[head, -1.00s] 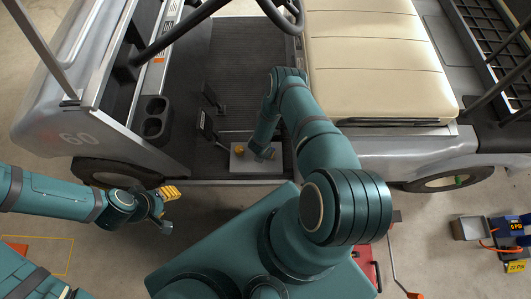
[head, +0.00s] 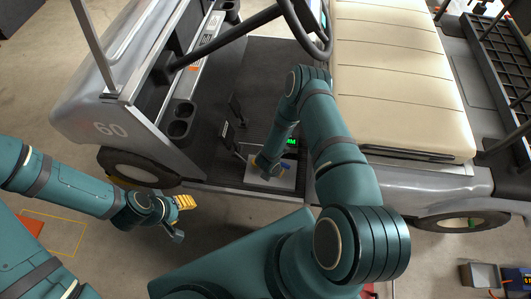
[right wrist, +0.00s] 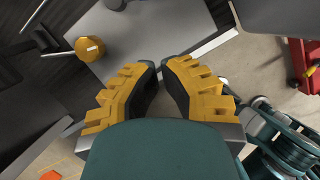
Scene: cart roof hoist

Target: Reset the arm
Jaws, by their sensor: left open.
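My right arm reaches over the cart floor in the head view, its gripper (head: 268,165) low above a pale grey plate (head: 285,181). In the right wrist view, the right gripper's yellow fingers (right wrist: 162,66) stand a little apart with nothing seen between them. The grey plate (right wrist: 150,30) lies beyond them, with a yellow knob (right wrist: 88,47) to their upper left. A small green lit display (head: 291,142) shows beside my right arm in the head view. My left gripper (head: 184,202) has yellow fingers and is outside the cart, near its front wheel, holding nothing visible.
The steering wheel (head: 307,28) and beige seat (head: 395,80) border the right arm. Pedals (head: 227,130) stand left of the plate. The front wheel (head: 138,168) is near my left gripper. A red object (right wrist: 303,65) is at right in the wrist view.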

